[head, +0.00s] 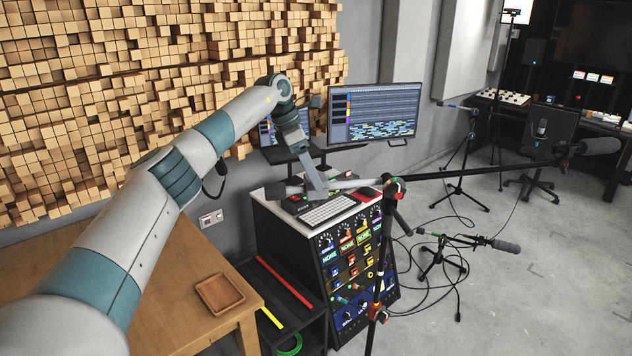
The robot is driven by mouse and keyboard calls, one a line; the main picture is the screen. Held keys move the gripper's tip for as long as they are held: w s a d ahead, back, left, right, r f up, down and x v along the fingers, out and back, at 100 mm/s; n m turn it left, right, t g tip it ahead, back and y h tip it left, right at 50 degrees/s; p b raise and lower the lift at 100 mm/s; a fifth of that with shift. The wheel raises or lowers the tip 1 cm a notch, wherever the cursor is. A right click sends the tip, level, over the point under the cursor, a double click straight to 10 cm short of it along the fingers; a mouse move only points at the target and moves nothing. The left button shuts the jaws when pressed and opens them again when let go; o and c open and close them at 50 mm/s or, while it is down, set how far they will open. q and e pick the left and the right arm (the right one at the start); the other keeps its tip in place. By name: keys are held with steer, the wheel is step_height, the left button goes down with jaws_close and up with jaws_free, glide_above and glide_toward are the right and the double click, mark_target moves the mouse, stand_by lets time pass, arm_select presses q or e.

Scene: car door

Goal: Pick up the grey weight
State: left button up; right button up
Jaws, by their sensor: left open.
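A dark grey cylinder (277,190), which looks like the grey weight, shows at the left end of the microphone stand's boom, over the top of the black rack cabinet. My left arm comes in from the lower left, and its wrist bends down over the cabinet. My left gripper (318,190) is open and is just right of the cylinder, near the boom and the keyboard. The fingers are small and partly merge with the things behind them. I cannot tell whether they touch anything. My right gripper is not in view.
The microphone stand (388,230) stands in front of the rack cabinet (350,262), its boom reaching right to a foam-covered microphone (599,146). A keyboard (328,212) lies on the cabinet. A wooden table (165,265) bears a brown tray (220,293). Cables (440,280) cross the floor.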

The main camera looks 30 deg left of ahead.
arm_select(q)
steer(key=p+x, duration=0.1)
steer(key=x, duration=0.1)
steer(key=shift+w+d+f+p, duration=0.15)
steer(key=shift+w+d+p, duration=0.05)
steer(key=shift+d+p, duration=0.15)
steer(key=shift+w+f, duration=0.1)
steer(key=shift+f, duration=0.3)
steer(key=shift+r, duration=0.1)
steer(key=c, duration=1.6)
